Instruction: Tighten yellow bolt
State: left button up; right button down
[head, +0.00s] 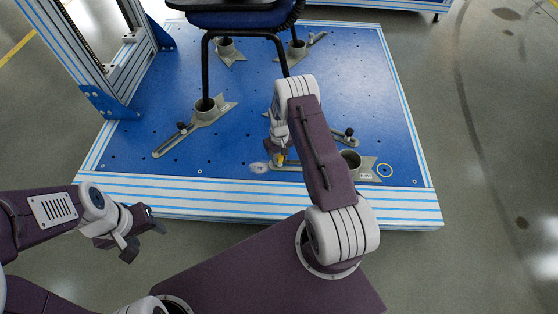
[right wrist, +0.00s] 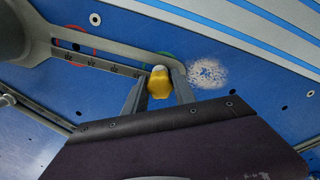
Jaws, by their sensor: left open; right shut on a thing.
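The yellow bolt (right wrist: 159,84) shows between the two fingers of my right gripper (right wrist: 158,92) in the right wrist view. It stands at the end of a grey slotted clamp bar (right wrist: 100,65). In the head view the yellow bolt (head: 280,159) is partly covered by my right gripper (head: 279,154), which reaches down to the blue plate. My right gripper is shut on the bolt. My left gripper (head: 143,232) is open and empty, in front of the platform's near left edge. The bolt's lower end is hidden.
The blue plate (head: 228,150) carries several grey clamp feet, one at left (head: 208,112). A chair with a dark blue seat (head: 240,18) stands on it on black legs. A metal frame (head: 105,75) rises at the back left. Grey floor (head: 480,200) at right is clear.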

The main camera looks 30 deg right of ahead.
jog(key=m, duration=0.3)
jog(key=m, duration=0.2)
jog(key=shift+m+p, duration=0.3)
jog(key=shift+p, duration=0.1)
jog(key=shift+m, duration=0.7)
jog(key=m, duration=0.4)
jog(key=c, duration=1)
grip_release()
jog(key=shift+c, duration=0.2)
